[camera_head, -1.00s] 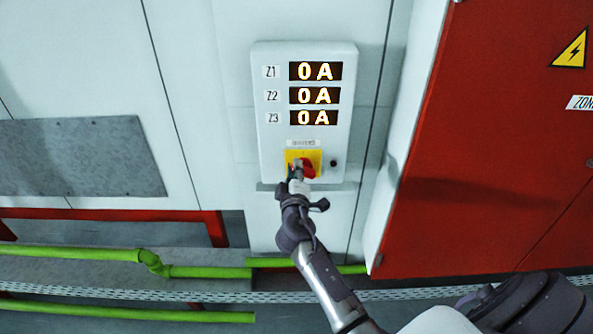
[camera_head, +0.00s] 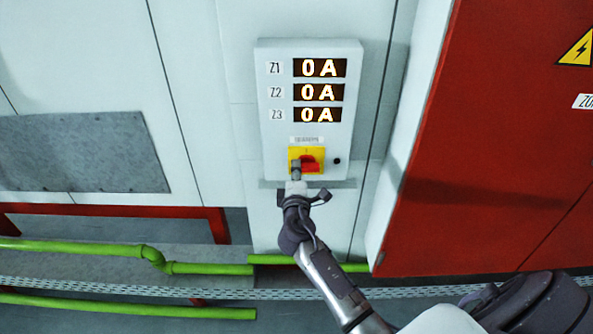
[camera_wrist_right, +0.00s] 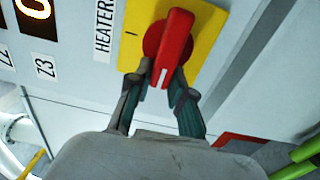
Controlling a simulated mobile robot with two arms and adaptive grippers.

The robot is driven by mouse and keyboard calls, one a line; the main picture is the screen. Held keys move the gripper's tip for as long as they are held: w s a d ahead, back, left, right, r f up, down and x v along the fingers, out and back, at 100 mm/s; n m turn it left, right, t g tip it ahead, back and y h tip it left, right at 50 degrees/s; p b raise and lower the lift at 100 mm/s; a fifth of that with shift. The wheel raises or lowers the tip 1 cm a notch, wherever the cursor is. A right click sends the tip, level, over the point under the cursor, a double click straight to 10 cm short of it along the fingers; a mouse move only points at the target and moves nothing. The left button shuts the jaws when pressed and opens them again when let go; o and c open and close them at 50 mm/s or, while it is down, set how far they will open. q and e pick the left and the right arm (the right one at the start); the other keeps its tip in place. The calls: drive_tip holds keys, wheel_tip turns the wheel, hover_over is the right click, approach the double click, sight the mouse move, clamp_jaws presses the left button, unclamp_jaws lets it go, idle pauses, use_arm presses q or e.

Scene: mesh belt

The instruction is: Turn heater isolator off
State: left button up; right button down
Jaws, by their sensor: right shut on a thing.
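The heater isolator is a red rotary handle (camera_head: 311,167) on a yellow plate (camera_head: 294,152), low on a white wall panel (camera_head: 270,150). My right gripper (camera_head: 297,168) is at the handle's left end. In the right wrist view, the gripper's two fingers (camera_wrist_right: 164,74) are shut around the end of the red handle (camera_wrist_right: 176,40) that bears a white line. The handle lies about level across the panel, its white-lined end to the panel's left, away from the "I" mark at the plate's top. My left gripper is not seen.
Displays Z1, Z2 and Z3 (camera_head: 319,92) all read 0 A. A small black button (camera_head: 337,161) sits right of the plate. A red cabinet (camera_head: 480,160) stands at the right. Green pipes (camera_head: 200,268) run low along the wall.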

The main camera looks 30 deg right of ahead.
drive_tip(key=shift+f, duration=0.1)
drive_tip(key=c, duration=1)
unclamp_jaws()
drive_tip(key=shift+c, duration=0.2)
drive_tip(key=shift+s+a, duration=0.1)
drive_tip(key=v, duration=1.1)
drive_tip(key=shift+s+a, duration=0.15)
drive_tip(key=shift+s, duration=0.2)
